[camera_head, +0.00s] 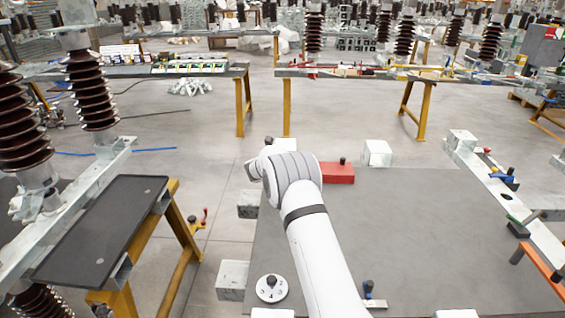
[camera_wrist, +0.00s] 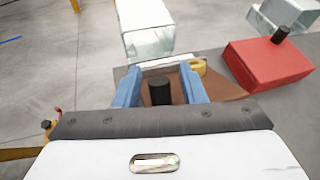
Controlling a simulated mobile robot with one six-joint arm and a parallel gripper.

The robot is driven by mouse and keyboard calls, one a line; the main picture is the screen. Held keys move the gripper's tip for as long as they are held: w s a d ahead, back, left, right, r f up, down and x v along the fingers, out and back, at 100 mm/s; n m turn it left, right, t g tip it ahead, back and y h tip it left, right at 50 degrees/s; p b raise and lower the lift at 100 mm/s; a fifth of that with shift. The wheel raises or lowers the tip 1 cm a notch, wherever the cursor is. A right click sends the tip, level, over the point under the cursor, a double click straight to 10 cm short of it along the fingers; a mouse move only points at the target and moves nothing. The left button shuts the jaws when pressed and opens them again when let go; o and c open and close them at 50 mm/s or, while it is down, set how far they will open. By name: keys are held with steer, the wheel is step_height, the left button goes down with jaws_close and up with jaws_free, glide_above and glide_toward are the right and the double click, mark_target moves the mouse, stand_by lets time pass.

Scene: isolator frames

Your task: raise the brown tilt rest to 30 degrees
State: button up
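The brown tilt rest (camera_wrist: 222,88) shows in the wrist view as a brown surface between and to the right of my fingers. A black upright knob (camera_wrist: 160,92) stands at it, with a yellow ring-like part (camera_wrist: 200,67) beside the right finger. My gripper (camera_wrist: 160,72) has its two blue fingers apart, one on each side of the knob, with gaps visible between knob and fingers. The rest's angle cannot be read. In the head view my white arm hides the rest and my fingertips.
A red block (camera_head: 338,172) with a black knob is close on the right; it also shows in the wrist view (camera_wrist: 268,62). A white block (camera_head: 376,153) is behind it. A white dial (camera_head: 271,289) and a blue-based knob (camera_head: 370,293) sit near the grey tabletop's (camera_head: 430,230) front. Its middle is clear.

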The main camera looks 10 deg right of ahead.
steer(key=shift+f, duration=0.1)
steer(key=shift+s+a, duration=0.2)
steer(key=b+v, duration=0.1)
steer(key=v, duration=0.6)
steer(key=shift+s, duration=0.1)
steer(key=shift+c, duration=0.5)
